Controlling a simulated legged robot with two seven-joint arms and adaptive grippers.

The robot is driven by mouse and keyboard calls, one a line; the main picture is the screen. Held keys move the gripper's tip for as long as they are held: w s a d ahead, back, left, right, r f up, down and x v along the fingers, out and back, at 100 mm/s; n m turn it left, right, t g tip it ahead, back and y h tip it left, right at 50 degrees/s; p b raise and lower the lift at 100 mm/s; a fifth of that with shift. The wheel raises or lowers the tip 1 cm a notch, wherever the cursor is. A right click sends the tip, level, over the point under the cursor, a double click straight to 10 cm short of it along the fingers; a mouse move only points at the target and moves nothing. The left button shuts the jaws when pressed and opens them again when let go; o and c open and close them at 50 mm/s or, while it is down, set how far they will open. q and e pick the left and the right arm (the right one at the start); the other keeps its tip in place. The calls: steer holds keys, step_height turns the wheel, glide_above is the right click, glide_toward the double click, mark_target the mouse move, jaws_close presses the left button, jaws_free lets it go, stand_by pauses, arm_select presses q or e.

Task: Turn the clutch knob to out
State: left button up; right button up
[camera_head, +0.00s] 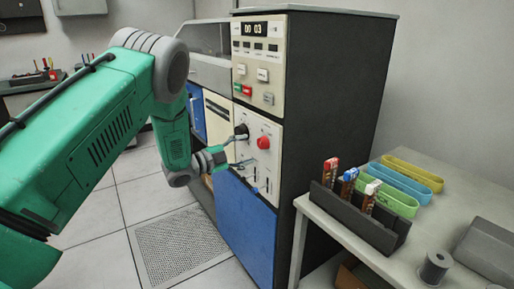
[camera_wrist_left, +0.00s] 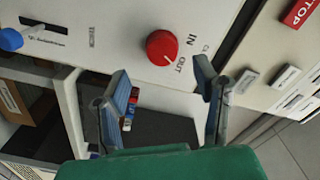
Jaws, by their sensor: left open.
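The clutch knob is the round red knob (camera_head: 263,142) on the cream panel of the tall machine. In the left wrist view the red knob (camera_wrist_left: 162,45) has a short white line pointing down the picture, with the words IN and OUT printed to its right. My left gripper (camera_head: 236,153) is open in front of the panel, to the left of the red knob in the head view. In the wrist view its two fingers (camera_wrist_left: 163,82) are spread, with the knob above the gap between them. Nothing is held. My right gripper is not in view.
A black knob (camera_head: 241,131) sits left of the red one, with small levers below. A table (camera_head: 440,182) at right holds a dark card rack (camera_head: 345,215) and coloured trays.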

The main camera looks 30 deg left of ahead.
arm_select(q)
steer(key=v, duration=0.6)
steer(key=shift+s, duration=0.2)
steer(key=shift+d+f, duration=0.1)
